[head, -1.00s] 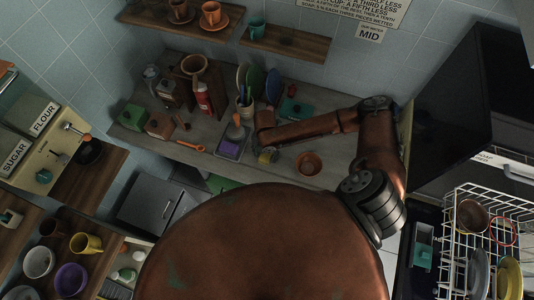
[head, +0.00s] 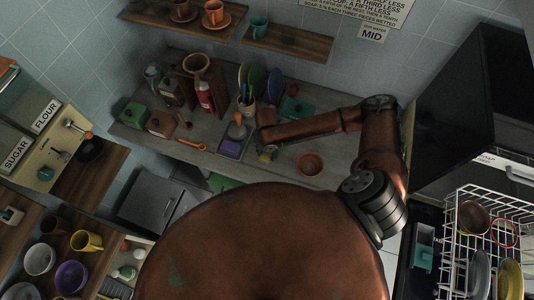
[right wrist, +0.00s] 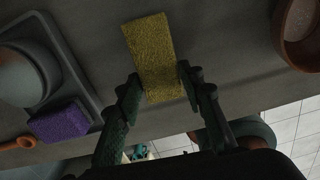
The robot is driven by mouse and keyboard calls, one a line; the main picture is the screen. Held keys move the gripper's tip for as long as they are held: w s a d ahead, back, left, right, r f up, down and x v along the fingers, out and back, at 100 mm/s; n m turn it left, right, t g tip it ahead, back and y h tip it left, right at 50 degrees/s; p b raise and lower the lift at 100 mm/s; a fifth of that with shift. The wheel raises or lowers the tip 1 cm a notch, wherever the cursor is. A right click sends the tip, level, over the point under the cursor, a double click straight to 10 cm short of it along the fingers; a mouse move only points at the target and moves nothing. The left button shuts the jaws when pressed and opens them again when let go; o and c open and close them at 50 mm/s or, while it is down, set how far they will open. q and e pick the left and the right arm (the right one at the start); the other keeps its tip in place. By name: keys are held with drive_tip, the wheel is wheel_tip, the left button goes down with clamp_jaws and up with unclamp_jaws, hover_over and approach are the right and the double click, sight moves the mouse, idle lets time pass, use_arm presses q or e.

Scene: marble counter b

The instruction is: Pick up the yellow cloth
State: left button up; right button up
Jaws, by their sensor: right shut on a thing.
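The yellow cloth (right wrist: 152,55) is a flat, rough-textured rectangle in the right wrist view. Its near end lies between the two fingers of my right gripper (right wrist: 160,88), which is shut on it. In the head view the cloth (head: 266,157) is a small yellow patch at the counter's front, just below my right gripper (head: 266,145). The arm partly hides it there, and I cannot tell whether it is clear of the counter. My left gripper is not in view.
A tray (head: 233,149) with a purple sponge (right wrist: 60,122) lies just left of the cloth. A terracotta bowl (head: 310,164) stands to its right. An orange spoon (head: 191,144) lies further left. A dish rack (head: 462,225) stands at the right.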

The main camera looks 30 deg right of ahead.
wheel_tip(320, 180, up, 3)
drive_tip(key=shift+s+a+f, duration=0.1)
drive_tip(key=s+a+r+p, duration=0.1)
drive_tip(key=s+a+r, duration=0.6)
drive_tip(key=s+r, duration=0.2)
drive_tip(key=s, duration=0.2)
drive_tip(key=shift+s+r+p, duration=0.2)
drive_tip(key=shift+s+p, duration=0.15)
drive_tip(key=shift+a, duration=0.1)
